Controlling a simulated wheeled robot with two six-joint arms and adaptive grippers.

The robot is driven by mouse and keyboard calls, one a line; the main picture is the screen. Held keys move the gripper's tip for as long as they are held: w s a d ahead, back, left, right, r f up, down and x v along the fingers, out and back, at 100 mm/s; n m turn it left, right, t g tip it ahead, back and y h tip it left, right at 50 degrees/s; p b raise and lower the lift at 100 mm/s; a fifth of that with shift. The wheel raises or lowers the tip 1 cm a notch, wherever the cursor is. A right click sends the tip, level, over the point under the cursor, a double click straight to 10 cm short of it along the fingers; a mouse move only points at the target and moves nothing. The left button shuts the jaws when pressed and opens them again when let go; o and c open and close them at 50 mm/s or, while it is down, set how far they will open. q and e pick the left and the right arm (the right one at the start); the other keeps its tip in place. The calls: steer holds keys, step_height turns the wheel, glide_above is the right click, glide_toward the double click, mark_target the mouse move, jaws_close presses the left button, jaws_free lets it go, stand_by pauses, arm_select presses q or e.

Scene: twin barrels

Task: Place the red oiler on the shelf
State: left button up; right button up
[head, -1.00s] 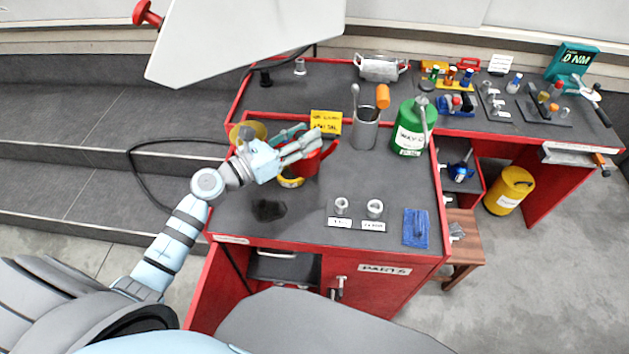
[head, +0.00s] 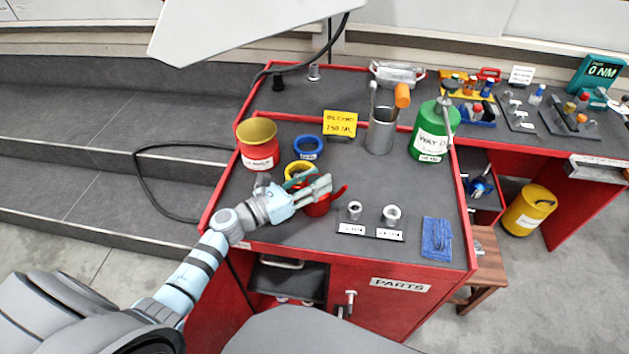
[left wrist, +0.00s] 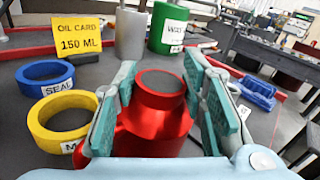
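The red oiler (head: 318,209) is at the near part of the cabinet's dark top, left of the two small metal sockets. Its red spout points right. My left gripper (head: 317,192) is shut on it, one finger on each side of its body. In the left wrist view the oiler (left wrist: 160,115) fills the space between the fingers (left wrist: 163,95), its round dark top facing up. Its base is hidden, so I cannot tell whether it touches the surface. An open shelf (head: 286,278) shows in the cabinet front below. My right gripper is not in view.
A yellow ring (head: 297,167) and blue ring (head: 308,147) lie behind the oiler. A red can with a brass funnel (head: 257,145) stands at left. Sockets (head: 391,215), a blue cloth (head: 437,238), a metal cup (head: 380,135) and a green can (head: 430,135) are to the right.

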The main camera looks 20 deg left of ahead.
arm_select(q)
steer(key=shift+o, duration=1.4)
steer(key=shift+r, duration=0.1)
